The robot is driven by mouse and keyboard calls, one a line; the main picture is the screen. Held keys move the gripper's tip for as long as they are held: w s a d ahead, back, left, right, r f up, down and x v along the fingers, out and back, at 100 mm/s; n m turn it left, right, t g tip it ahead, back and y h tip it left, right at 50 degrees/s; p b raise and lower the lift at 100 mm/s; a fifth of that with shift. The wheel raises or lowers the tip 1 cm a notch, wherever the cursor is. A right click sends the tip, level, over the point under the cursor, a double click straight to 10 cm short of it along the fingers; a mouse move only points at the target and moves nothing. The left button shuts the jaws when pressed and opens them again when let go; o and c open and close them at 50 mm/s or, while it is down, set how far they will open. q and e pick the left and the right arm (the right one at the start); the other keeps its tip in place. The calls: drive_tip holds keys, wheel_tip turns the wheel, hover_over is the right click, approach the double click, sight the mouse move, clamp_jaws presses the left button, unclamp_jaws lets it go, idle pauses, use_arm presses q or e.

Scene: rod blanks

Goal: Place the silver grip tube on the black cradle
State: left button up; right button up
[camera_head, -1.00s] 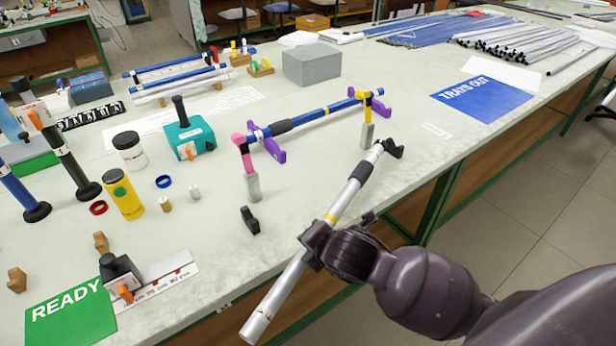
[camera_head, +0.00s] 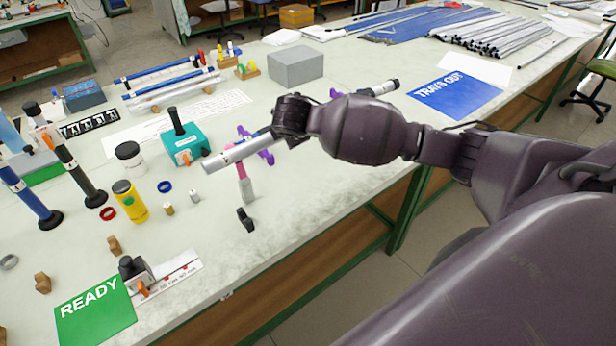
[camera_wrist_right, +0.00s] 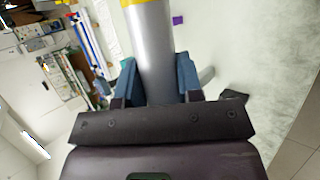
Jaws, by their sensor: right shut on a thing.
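My right gripper (camera_head: 288,122) is shut on the silver grip tube (camera_head: 236,151) and holds it above the table. In the right wrist view the tube (camera_wrist_right: 152,50), with a yellow band, lies between the jaws (camera_wrist_right: 154,78). One block of the black cradle (camera_head: 245,220) stands on the table below and in front of the tube. The other block is hidden behind my right arm. My left gripper is not in view.
Purple supports (camera_head: 262,157) and a pink-topped post (camera_head: 244,182) stand under the tube, partly hidden by my arm. A teal box (camera_head: 188,147), a yellow bottle (camera_head: 128,203) and a grey block (camera_head: 296,68) are nearby.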

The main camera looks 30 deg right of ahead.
use_arm(q)
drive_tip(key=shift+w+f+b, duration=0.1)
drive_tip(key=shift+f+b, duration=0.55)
drive_tip(key=shift+b, duration=0.15)
use_arm(e)
drive_tip(key=shift+f, duration=9.65)
drive_tip(key=shift+f, duration=0.2)
drive_tip(key=o, duration=0.5)
drive_tip(key=shift+f, duration=0.1)
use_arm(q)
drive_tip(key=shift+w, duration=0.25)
use_arm(e)
drive_tip(key=o, duration=0.4)
drive_tip(key=shift+o, duration=0.2)
